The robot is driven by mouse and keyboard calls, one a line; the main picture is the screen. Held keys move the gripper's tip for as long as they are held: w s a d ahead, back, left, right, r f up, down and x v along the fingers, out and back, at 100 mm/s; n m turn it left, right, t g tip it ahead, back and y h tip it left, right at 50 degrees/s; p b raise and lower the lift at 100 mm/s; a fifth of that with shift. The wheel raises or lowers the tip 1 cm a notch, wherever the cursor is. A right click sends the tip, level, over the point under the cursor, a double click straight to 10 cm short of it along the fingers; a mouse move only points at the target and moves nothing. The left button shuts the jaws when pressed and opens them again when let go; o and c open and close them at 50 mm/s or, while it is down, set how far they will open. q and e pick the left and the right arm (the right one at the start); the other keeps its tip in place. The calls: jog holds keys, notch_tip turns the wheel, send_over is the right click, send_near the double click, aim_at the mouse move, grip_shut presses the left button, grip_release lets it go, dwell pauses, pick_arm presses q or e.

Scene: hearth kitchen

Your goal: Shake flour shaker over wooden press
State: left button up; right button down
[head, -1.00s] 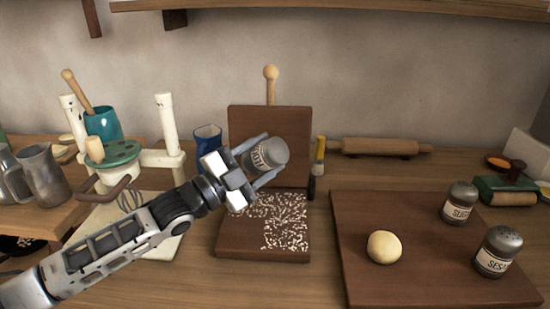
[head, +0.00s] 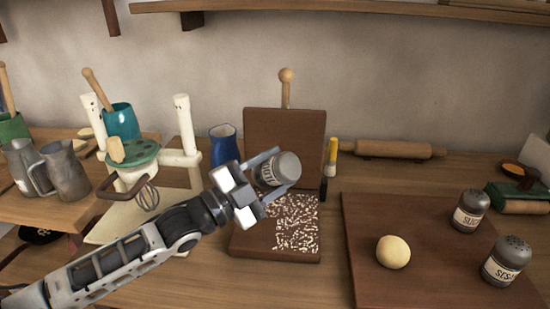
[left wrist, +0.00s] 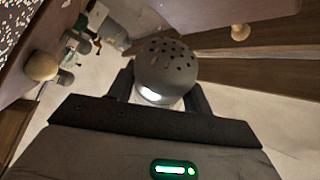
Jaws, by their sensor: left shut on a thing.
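My left gripper (head: 262,188) is shut on the flour shaker (head: 286,168), a grey-capped jar with a pale label. It holds the shaker tilted on its side above the wooden press. The shaker's dark domed cap with holes fills the middle of the left wrist view (left wrist: 166,66). The wooden press (head: 252,128) stands open, its lid upright with a round knobbed handle (head: 286,76) behind. White flour specks (head: 297,222) lie over much of the base plate. My right gripper is not in view.
A dark board (head: 365,275) at right holds a dough ball (head: 393,252), a sugar shaker (head: 470,210) and a sesame shaker (head: 505,262). A rolling pin (head: 395,149) lies behind. A blue cup (head: 223,144) and a yellow-tipped brush (head: 331,158) flank the press lid. Metal jugs (head: 66,170) stand left.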

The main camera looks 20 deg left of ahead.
aim_at(279, 181)
pick_arm(q)
jog(key=shift+s+d+p, duration=0.2)
jog(key=shift+s+p, duration=0.1)
jog(key=shift+s, duration=0.4)
jog(key=shift+s+d+p, duration=0.2)
jog(key=shift+s+p, duration=0.15)
jog(key=shift+s, duration=0.4)
jog(key=shift+s+d+p, duration=0.2)
jog(key=shift+s+p, duration=0.1)
jog(key=shift+s, duration=0.4)
jog(key=shift+w+a, duration=0.15)
jog(key=shift+a, duration=0.4)
jog(key=shift+d+r+p, duration=0.1)
jog(key=shift+d+p, duration=0.25)
jog(key=shift+d, duration=0.15)
jog(key=shift+a, duration=0.5)
jog(key=shift+d, duration=0.55)
